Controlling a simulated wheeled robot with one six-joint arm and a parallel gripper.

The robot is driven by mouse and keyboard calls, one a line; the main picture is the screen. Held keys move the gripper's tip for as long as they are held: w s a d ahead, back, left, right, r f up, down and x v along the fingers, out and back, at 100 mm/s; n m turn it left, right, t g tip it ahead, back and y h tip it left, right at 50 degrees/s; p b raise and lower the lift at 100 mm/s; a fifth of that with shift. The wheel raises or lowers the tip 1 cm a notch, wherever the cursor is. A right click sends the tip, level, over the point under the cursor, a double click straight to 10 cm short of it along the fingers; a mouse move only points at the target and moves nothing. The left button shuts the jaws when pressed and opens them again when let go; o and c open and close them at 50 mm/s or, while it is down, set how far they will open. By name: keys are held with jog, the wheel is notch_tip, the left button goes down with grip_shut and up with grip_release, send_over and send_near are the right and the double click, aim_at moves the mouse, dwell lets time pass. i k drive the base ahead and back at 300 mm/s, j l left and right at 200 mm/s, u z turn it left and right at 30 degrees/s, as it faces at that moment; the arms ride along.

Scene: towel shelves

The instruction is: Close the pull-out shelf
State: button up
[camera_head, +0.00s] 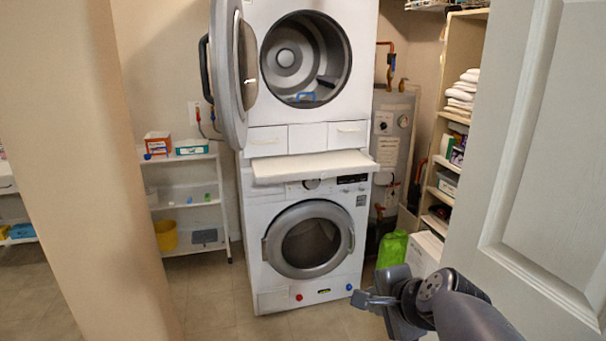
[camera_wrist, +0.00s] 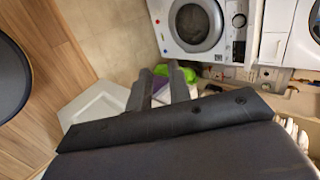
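The pull-out shelf (camera_head: 312,166) is a flat white board between the upper dryer (camera_head: 318,80) and the lower washing machine (camera_head: 312,240). It sticks out forward past the machine fronts, so it is pulled out. In the wrist view the scene is turned sideways and the shelf (camera_wrist: 254,36) shows as a pale strip beside the washer's control panel. My gripper (camera_head: 368,299) is low at the right front, well below and apart from the shelf. In the wrist view its two dark fingers (camera_wrist: 160,78) stand apart with nothing held between them.
The dryer's round door (camera_head: 232,75) hangs open to the left. A white panelled door (camera_head: 540,150) stands close at right, beside my arm. A beige wall post (camera_head: 85,150) is at left. A green bag (camera_head: 391,249) and white box (camera_head: 424,252) lie behind my gripper. Floor before the washer is clear.

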aim_at(270, 169)
jog(key=i+j, duration=0.15)
jog(key=i, duration=0.35)
jog(key=i+j, duration=0.2)
jog(key=i, duration=0.35)
jog(key=i+j+z, duration=0.1)
jog(key=i, duration=0.4)
jog(key=i+j, duration=0.25)
jog(key=i, duration=0.3)
